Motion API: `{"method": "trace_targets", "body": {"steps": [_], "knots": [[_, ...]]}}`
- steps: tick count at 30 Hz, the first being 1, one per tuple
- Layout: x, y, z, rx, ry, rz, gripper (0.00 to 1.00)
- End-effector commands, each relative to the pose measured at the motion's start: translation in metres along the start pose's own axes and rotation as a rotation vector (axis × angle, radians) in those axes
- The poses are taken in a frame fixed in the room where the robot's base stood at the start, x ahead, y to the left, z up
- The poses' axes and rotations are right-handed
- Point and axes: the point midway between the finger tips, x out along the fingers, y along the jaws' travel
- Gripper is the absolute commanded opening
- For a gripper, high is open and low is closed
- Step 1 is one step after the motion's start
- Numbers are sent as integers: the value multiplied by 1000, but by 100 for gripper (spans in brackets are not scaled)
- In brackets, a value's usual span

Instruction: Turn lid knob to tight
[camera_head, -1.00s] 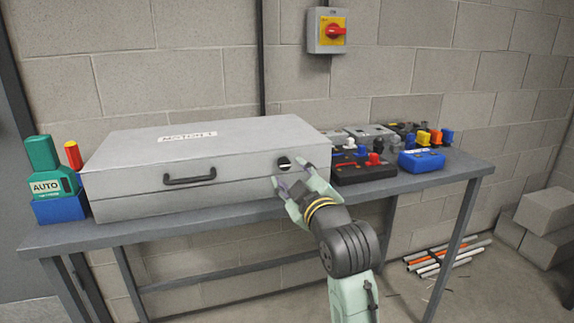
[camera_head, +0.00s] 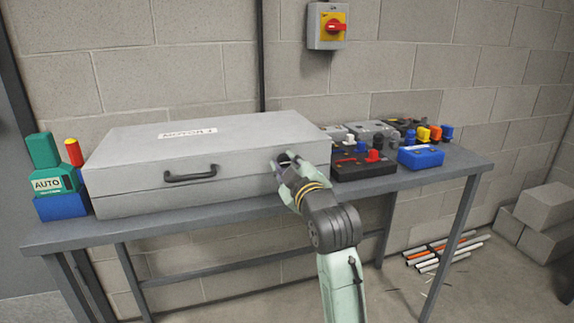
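A closed grey case (camera_head: 255,135) with a label on its lid and a black handle (camera_head: 190,174) on its front stands on the workbench. The dark round lid knob (camera_head: 287,157) is at the right end of the case's front face, partly hidden by my gripper. My gripper (camera_head: 285,168) is right at the knob, with its fingers around or just in front of it. I cannot tell whether the fingers touch or grip the knob. Which way the knob is turned cannot be read.
A green AUTO device (camera_head: 47,165) in a blue base stands left of the case. Black and grey control boxes with coloured knobs and a blue box (camera_head: 420,157) crowd the bench on the right. A red-yellow switch (camera_head: 328,27) is on the wall. The bench's front edge (camera_head: 110,235) is clear.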

Motion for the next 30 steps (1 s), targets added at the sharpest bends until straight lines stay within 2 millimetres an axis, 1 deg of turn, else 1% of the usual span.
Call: {"method": "trace_targets", "body": {"steps": [1, 9, 20, 26, 30], "knots": [[0, 0, 0, 0, 0, 0, 18], [0, 0, 0, 0, 0, 0, 0], [0, 0, -1, 36, 1, -1, 0], [0, 0, -2, 141, 0, -2, 0], [0, 1, -2, 255, 0, -3, 0]]}}
